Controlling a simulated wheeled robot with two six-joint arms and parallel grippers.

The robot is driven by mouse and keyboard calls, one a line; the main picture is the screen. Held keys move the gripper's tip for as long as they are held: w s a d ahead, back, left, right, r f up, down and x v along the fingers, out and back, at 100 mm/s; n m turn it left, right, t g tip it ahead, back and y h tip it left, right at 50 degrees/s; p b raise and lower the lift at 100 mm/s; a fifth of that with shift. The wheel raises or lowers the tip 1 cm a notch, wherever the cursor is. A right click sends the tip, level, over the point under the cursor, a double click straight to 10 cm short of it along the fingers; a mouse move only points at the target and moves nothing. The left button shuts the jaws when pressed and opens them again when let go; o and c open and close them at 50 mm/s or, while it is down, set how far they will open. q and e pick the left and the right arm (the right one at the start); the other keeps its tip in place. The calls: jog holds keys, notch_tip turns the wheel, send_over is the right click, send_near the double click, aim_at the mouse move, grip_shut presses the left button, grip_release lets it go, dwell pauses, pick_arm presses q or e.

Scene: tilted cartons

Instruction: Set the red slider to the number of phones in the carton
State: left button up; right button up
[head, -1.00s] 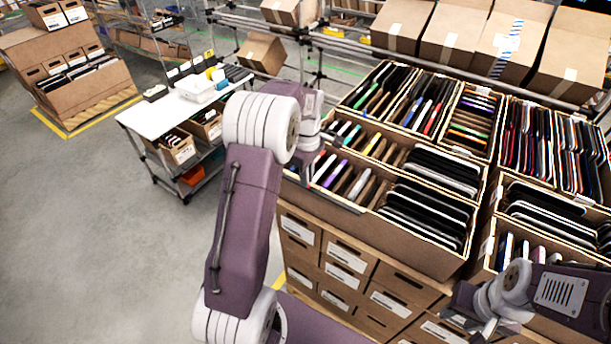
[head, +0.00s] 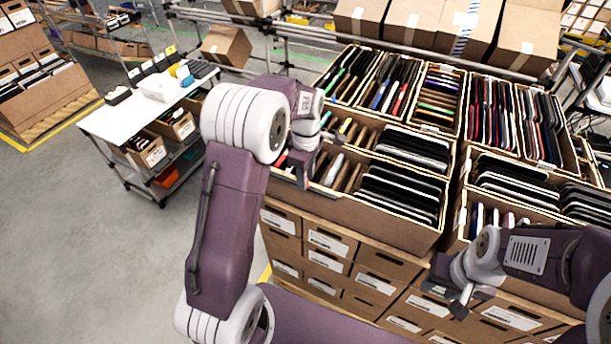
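Open cartons stand tilted on a rack, filled with upright flat slabs that look like phones. The front middle carton (head: 350,220) holds brown, white and black slabs. A carton at the right (head: 456,215) holds dark slabs with pale edges, and further cartons stand behind. I cannot tell which carton the task means, and I see no red slider. My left gripper (head: 303,172) hangs at the left end of the front middle carton; its fingers are too small and overlapped to read. My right gripper (head: 452,292) is open and empty, in front of the drawer boxes below the cartons.
Brown drawer boxes with white labels (head: 325,240) fill the rack below. Closed cartons (head: 410,28) lie on a rail behind. A white-topped cart (head: 125,117) stands at the left, with bins on and under it. Grey floor (head: 80,240) is clear at the lower left.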

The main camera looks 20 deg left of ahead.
pick_arm(q)
notch_tip(320, 180, up, 9)
jog(key=shift+r+b, duration=0.1)
jog(key=shift+b, duration=0.55)
